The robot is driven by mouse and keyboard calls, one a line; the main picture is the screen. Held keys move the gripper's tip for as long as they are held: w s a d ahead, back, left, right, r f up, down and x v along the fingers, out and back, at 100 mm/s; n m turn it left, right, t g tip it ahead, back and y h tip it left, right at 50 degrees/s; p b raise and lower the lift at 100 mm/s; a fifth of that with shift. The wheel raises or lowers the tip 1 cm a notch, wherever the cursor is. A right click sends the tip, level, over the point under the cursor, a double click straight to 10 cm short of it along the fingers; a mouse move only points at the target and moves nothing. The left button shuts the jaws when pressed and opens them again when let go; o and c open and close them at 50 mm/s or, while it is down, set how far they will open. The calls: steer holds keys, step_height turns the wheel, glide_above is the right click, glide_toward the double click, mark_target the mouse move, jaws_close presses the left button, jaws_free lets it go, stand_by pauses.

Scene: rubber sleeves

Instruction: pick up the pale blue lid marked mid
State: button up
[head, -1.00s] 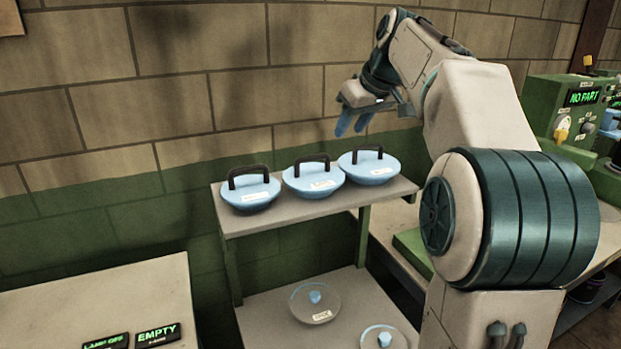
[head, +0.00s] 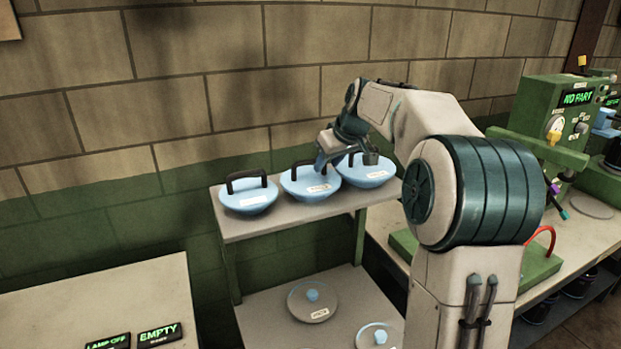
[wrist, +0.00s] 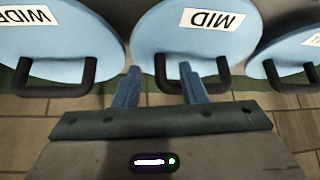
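The pale blue lid marked mid (head: 300,187) is the middle of three lids on the upper shelf, with a black arched handle. In the wrist view the lid (wrist: 180,42) shows its MID label upside down. My gripper (head: 322,166) is low over it, toward its right side. In the wrist view my gripper (wrist: 160,88) is open with nothing held. Its fingers appear on either side of one leg of the handle (wrist: 161,72), off-centre from the handle's middle. Whether they touch it cannot be told.
Similar lids stand close on both sides: one at left (head: 248,199) and one at right (head: 371,178), labelled WIDE in the wrist view (wrist: 75,45). The lower shelf (head: 262,325) holds discs with blue knobs. A brick wall (head: 170,110) stands behind.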

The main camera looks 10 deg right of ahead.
steer(key=shift+w+a+f, duration=0.15)
steer(key=shift+w+f, duration=0.15)
steer(key=shift+f, duration=0.2)
jaws_close()
steer(key=shift+r, duration=0.15)
